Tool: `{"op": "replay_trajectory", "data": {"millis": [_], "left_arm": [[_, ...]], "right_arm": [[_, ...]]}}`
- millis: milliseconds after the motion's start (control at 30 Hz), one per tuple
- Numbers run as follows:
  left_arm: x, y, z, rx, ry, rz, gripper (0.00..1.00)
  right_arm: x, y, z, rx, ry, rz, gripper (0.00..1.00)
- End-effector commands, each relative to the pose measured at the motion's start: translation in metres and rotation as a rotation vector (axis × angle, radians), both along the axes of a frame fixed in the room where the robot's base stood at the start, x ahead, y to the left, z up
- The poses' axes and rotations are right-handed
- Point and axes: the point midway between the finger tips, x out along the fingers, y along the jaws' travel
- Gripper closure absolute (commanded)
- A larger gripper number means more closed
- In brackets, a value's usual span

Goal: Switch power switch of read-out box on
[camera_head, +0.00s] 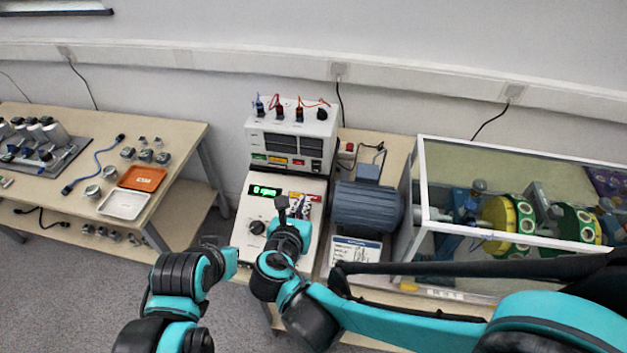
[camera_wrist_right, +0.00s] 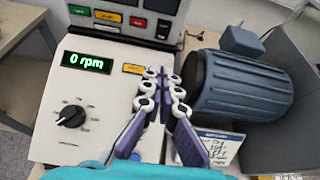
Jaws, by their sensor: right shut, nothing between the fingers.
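The read-out box (camera_head: 292,141) is the white upper unit with dark display windows against the wall. Its displays look unlit. A small black switch (camera_head: 316,166) sits at its lower right corner; it also shows at the top of the right wrist view (camera_wrist_right: 163,28). Its on or off position cannot be made out. My right gripper (camera_head: 293,203) is shut and empty over the lower control unit (camera_head: 243,218), in front of and below the read-out box, apart from the switch. My left arm (camera_head: 212,262) is at lower left; its fingers are not clear.
The lower control unit has a lit green "0 rpm" display (camera_wrist_right: 87,62) and a black knob (camera_wrist_right: 70,116). A blue-grey motor (camera_head: 367,207) stands close on the right. Beyond it is a glass-sided enclosure (camera_head: 422,180). A table (camera_head: 190,130) with trays stands left.

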Motion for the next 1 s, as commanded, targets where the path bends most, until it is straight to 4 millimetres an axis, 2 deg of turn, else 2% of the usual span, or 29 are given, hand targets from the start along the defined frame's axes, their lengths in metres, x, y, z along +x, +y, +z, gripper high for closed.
{"op": "replay_trajectory", "data": {"millis": [167,333,767,1000], "left_arm": [[0.000,0.000,0.000,0.000,0.000,0.000,1.00],[0.000,0.000,-0.006,0.000,0.000,0.000,1.00],[0.000,0.000,-0.037,0.000,0.000,0.000,1.00],[0.000,0.000,-0.046,0.000,0.000,0.000,1.00]], "right_arm": [[0.001,0.000,0.000,0.000,0.001,-0.001,1.00],[0.015,-0.003,-0.008,0.001,0.002,-0.004,1.00],[0.094,-0.020,-0.045,0.001,0.001,-0.004,1.00],[0.123,-0.026,-0.046,0.001,0.002,-0.002,1.00]]}}
